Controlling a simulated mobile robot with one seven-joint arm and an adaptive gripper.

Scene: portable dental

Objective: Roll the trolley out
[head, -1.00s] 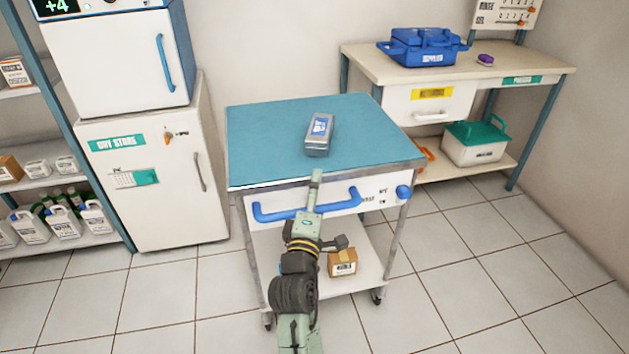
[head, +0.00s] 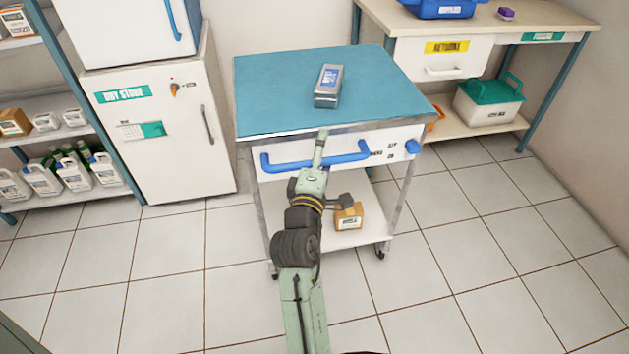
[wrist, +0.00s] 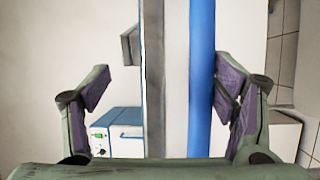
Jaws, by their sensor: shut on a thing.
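The trolley has a blue top (head: 290,90), a white drawer front and a lower shelf. A blue bar handle (head: 275,164) runs across its front. My gripper (head: 320,160) is at the middle of this handle and is shut on it. In the wrist view the handle (wrist: 202,80) stands as a blue vertical bar against the right finger, with the trolley's grey edge (wrist: 153,80) left of it. A grey box with a blue label (head: 328,86) lies on the trolley top.
A small cardboard box (head: 348,216) sits on the trolley's lower shelf. A white dry store cabinet (head: 165,165) stands close at left, beside a shelf of bottles (head: 75,170). A workbench (head: 480,28) stands behind right. Tiled floor (head: 470,270) in front and right is clear.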

